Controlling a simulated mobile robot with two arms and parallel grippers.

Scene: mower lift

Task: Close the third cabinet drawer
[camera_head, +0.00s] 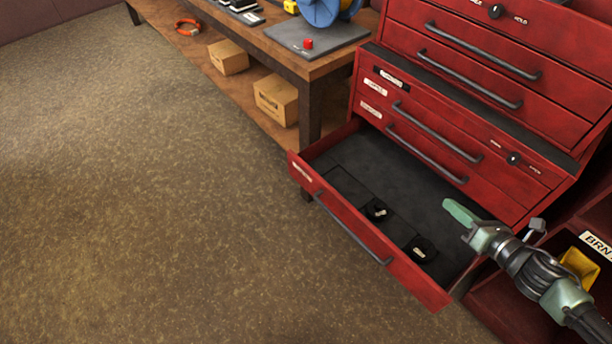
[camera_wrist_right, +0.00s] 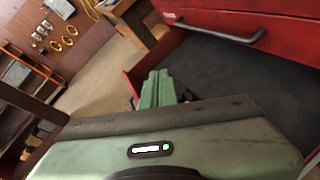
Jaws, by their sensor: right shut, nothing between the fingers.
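The red tool cabinet (camera_head: 455,120) stands on the right in the head view. Its low drawer (camera_head: 365,245) is pulled well out, with a grey bar handle on its front and a dark lined inside. Two small black items, one (camera_head: 378,211) near the middle and one (camera_head: 421,250) nearer the right end, lie in it. My right gripper (camera_head: 458,212) is shut and empty, over the right part of the open drawer. In the right wrist view its green fingers (camera_wrist_right: 156,88) are together, with the dark drawer floor (camera_wrist_right: 240,75) beyond. My left gripper is not in view.
A wooden workbench (camera_head: 320,70) stands left of the cabinet, with cardboard boxes (camera_head: 276,100) on its lower shelf. A dark red shelf unit with a yellow bin (camera_head: 580,265) is at the right. The floor (camera_head: 150,200) before the drawer is clear.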

